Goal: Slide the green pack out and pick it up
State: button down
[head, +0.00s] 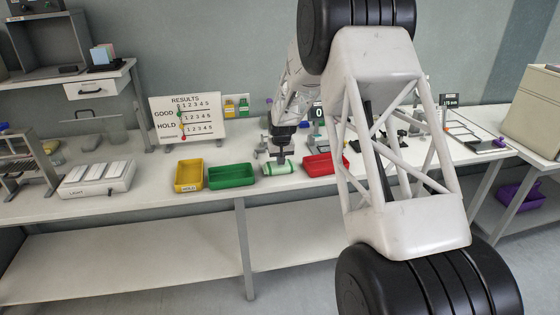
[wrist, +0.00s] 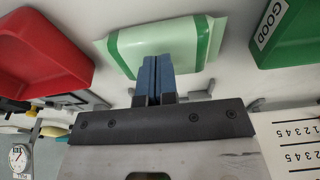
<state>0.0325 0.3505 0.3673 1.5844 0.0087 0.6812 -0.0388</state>
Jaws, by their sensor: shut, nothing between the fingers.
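The green pack (head: 283,168) is a pale pillow pack with green bands, lying on the white table between the green tray and the red tray. In the wrist view the pack (wrist: 160,42) shows near the top, with the blue fingertips over its lower edge. My gripper (wrist: 157,78) is shut with its two blue fingers together and nothing between them. In the head view my gripper (head: 281,160) is right at the pack, pointing down. I cannot tell whether the fingertips touch it.
The green tray (head: 232,184), marked GOOD in the wrist view, stands left of the pack, with a yellow tray (head: 189,187) further left. The red tray (head: 304,172) is close on the right. A results board (head: 214,105) stands behind. The table front (head: 270,188) before the pack is clear.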

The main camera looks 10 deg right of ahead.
jog(key=s, duration=1.1)
jog(key=shift+s, duration=0.3)
jog(key=shift+r, duration=0.1)
jog(key=s+a+r, duration=0.2)
jog(key=s+r, duration=1.7)
jog(key=s, duration=0.4)
jog(key=s+r, duration=0.2)
jog(key=s, duration=1.1)
jog(key=s+r, duration=0.2)
jog(key=s, duration=1.1)
jog(key=shift+a+t, duration=0.2)
jog(key=shift+t, duration=0.2)
jog(key=c, duration=1.8)
grip_release()
